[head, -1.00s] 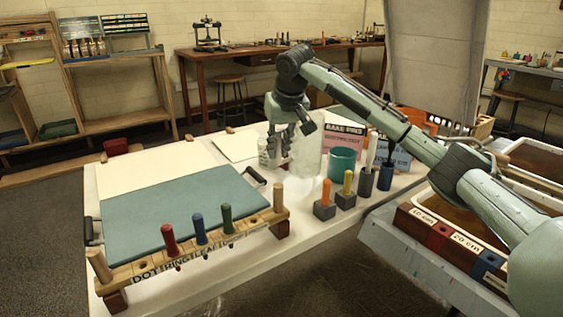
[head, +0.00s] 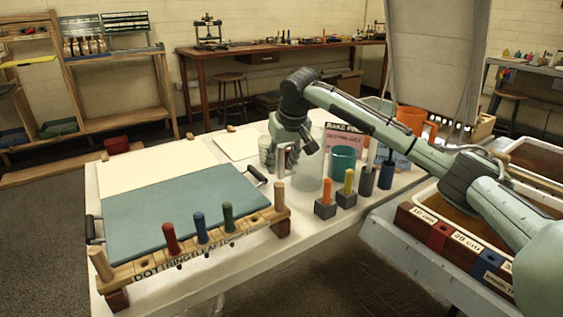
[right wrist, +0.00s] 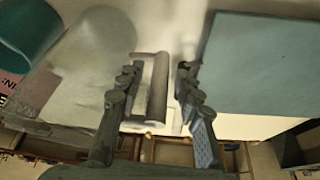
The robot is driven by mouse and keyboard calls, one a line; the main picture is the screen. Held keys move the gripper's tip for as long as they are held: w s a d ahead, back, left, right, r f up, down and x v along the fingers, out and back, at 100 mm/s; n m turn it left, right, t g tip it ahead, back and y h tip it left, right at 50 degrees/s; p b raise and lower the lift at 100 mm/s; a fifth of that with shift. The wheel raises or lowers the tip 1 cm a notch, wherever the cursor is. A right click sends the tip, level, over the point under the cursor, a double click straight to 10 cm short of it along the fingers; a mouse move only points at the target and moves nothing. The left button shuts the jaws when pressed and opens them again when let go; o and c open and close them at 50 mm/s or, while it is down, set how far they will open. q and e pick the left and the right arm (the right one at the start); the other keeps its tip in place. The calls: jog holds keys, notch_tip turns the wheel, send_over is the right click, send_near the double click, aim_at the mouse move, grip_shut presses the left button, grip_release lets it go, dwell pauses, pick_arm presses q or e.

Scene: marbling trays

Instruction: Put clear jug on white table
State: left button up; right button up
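The clear jug (head: 313,172) stands upright on the white table (head: 300,224), near its back right part, and is hard to see against the background. My right gripper (head: 286,160) is at the jug's left side, low over the table. In the right wrist view the clear jug (right wrist: 85,65) fills the left part, and its upright handle (right wrist: 158,88) lies between the two open fingers (right wrist: 158,85). The fingers look apart from the handle, with the left one nearer to it. My left gripper is not in view.
A teal mug (head: 342,161) stands right of the jug. Orange and yellow pegs in dark blocks (head: 325,209) stand in front. A pale cup (head: 267,152) is just left of my gripper. A blue-green board (head: 180,215) and a wooden peg rack (head: 200,250) occupy the left.

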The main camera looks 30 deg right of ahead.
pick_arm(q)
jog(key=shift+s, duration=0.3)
pick_arm(e)
jog(key=shift+r, duration=0.3)
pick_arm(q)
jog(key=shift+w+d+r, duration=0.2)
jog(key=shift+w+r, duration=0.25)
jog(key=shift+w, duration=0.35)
pick_arm(e)
jog(key=v, duration=1.1)
jog(key=shift+s+r, duration=0.2)
jog(key=shift+r, duration=0.15)
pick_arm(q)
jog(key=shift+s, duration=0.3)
